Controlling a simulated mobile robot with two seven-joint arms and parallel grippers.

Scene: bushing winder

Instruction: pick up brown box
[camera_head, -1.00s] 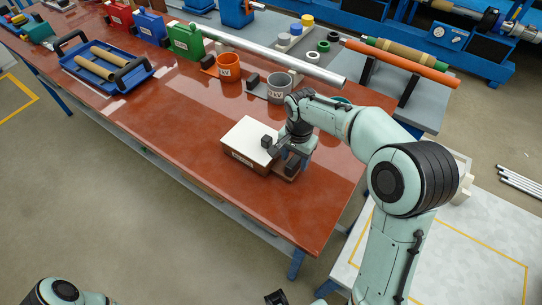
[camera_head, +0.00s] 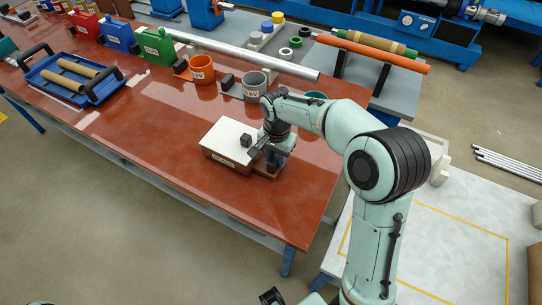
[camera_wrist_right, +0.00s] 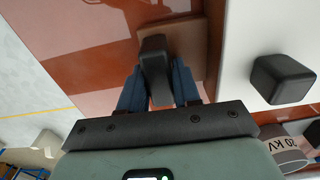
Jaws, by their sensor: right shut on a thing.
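The brown box (camera_head: 228,138) has a white top, a label on its front side and a small black knob. It sits near the front right end of the red-brown table (camera_head: 150,130). My right gripper (camera_head: 268,163) is at its right side. In the right wrist view, the blue fingers of my right gripper (camera_wrist_right: 158,88) are on either side of a black handle (camera_wrist_right: 154,60) that stands on a flat brown piece beside the white top (camera_wrist_right: 250,30). The brown piece seems part of the box.
An orange cup (camera_head: 202,70) and a grey cup (camera_head: 254,86) stand behind the box. A long silver bar (camera_head: 240,56) lies farther back. A blue tray (camera_head: 103,96) with brown rods is far left. A pale floor area (camera_head: 470,240) lies right.

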